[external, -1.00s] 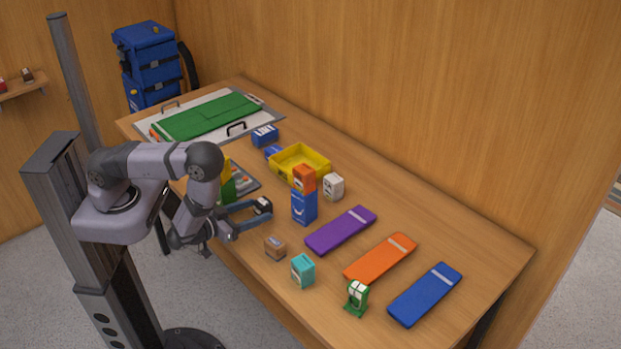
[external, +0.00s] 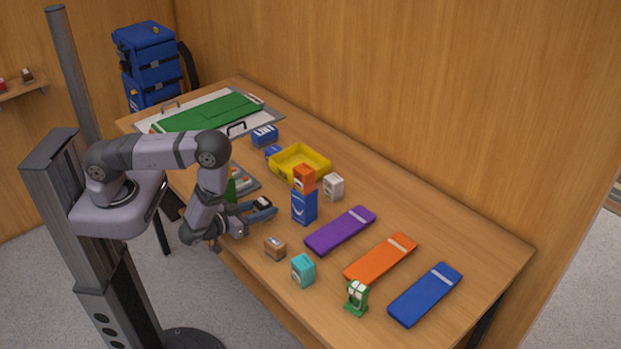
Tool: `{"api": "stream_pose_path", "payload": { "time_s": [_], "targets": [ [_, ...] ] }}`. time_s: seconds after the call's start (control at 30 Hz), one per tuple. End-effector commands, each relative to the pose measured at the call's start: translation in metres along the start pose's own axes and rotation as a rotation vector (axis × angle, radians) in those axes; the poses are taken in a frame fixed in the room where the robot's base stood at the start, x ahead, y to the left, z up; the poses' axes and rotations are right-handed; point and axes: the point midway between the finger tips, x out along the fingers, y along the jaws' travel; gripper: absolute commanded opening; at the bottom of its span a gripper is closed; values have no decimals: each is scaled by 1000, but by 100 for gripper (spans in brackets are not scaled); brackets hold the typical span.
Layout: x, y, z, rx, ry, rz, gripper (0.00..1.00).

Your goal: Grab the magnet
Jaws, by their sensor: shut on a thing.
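My gripper (external: 260,211) is low over the near side of the table, pointing right. Its blue-grey fingers are shut on a small dark thing with a white patch (external: 262,202), which they partly hide. This thing may be the magnet, but it is too small and covered to be sure. I cannot tell whether it still touches the table.
A blue box (external: 304,207) with an orange box (external: 304,178) on top stands just right of my gripper. A brown box (external: 275,247) and a teal box (external: 303,270) stand nearer. A yellow bin (external: 287,171) is behind. Purple (external: 340,231), orange and blue slabs lie right.

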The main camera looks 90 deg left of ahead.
Motion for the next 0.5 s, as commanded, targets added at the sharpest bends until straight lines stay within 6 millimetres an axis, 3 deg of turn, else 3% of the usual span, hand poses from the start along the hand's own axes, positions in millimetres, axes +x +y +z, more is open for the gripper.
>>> {"api": "stream_pose_path", "payload": {
  "time_s": [0.5],
  "targets": [
    [-2, 1, -11, -2, 2, 0, 10]
  ]
}}
